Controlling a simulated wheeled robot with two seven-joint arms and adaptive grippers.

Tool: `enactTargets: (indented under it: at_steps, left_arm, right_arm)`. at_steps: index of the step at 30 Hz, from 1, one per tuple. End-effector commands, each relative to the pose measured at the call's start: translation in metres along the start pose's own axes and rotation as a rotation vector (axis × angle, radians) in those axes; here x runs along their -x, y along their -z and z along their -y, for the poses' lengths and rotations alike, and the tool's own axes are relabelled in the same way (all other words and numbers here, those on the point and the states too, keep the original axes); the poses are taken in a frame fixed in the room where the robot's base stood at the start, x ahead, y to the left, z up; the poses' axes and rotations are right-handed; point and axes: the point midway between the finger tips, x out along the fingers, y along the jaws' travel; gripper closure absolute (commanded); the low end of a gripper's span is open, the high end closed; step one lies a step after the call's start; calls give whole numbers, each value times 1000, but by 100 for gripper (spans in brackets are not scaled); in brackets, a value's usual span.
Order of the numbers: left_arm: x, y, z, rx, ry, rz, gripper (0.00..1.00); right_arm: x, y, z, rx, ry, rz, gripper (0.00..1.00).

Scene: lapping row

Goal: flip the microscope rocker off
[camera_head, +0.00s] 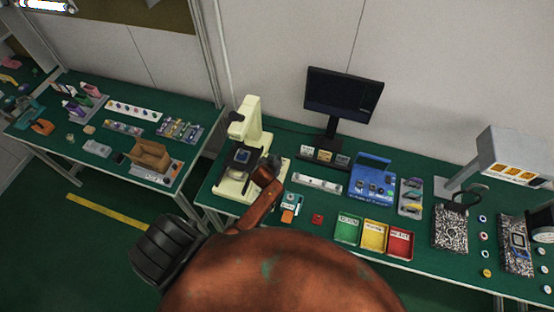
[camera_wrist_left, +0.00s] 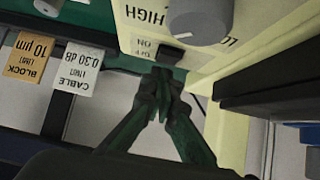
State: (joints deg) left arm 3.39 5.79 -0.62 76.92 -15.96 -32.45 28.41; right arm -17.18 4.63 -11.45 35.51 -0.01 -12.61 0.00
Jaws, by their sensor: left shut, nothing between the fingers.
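The cream microscope (camera_head: 250,125) stands at the left end of the green bench. In the left wrist view its cream panel (camera_wrist_left: 135,25) fills the top, upside down. The small black rocker (camera_wrist_left: 171,53) sits there beside the ON and OFF lettering. I cannot tell which side of it is pressed in. My left gripper (camera_wrist_left: 163,74) is shut and empty, its tips just below the rocker in that picture; whether they touch is unclear. In the head view the left gripper (camera_head: 273,166) is small and dark beside the microscope, partly hidden by my arm. My right gripper is not visible.
A grey knob (camera_wrist_left: 200,18) marked HIGH sits close to the rocker. Label blocks (camera_wrist_left: 80,68) stand behind. Right of the microscope are a monitor (camera_head: 342,95), a blue device (camera_head: 372,178) and coloured trays (camera_head: 375,237). A second bench (camera_head: 75,140) stands left.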

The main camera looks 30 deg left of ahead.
Motion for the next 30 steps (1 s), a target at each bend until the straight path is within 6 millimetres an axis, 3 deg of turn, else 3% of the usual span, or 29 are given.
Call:
enactTargets:
  at_steps: [17, 26, 30]
  left_arm:
    - [2, 11, 0, 1, -1, 0, 100]
    - [25, 45, -3, -1, -4, 0, 100]
    - [48, 44, -2, 0, -4, -2, 100]
  right_arm:
    - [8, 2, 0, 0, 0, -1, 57]
    - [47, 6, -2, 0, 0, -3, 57]
    - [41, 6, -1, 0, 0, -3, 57]
